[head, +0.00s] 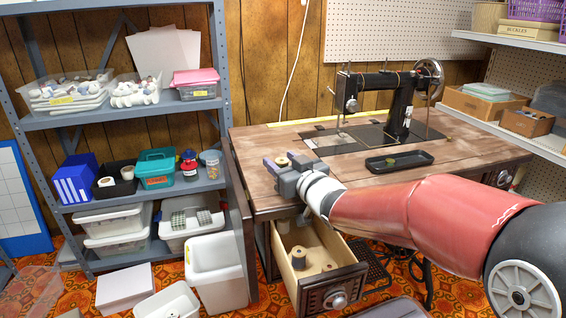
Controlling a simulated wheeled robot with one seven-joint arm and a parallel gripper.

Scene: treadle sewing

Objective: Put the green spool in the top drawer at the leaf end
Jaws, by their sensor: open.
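A small green item (391,161), likely the green spool, lies in a black tray (420,158) on the wooden sewing table (380,182), in front of the machine. My gripper (285,165) is open at the table's left front corner, well left of the tray. A tan spool (281,158) shows by its fingertips; I cannot tell whether it is between them or behind them. Below the gripper, a wooden drawer (345,256) is pulled out at the table's left end.
The black sewing machine (405,95) stands behind the tray. Another drawer (502,178) at the table's right end looks shut. A grey shelf rack (218,70) and a white bin (215,270) stand close on the left. My arm crosses the table's front right.

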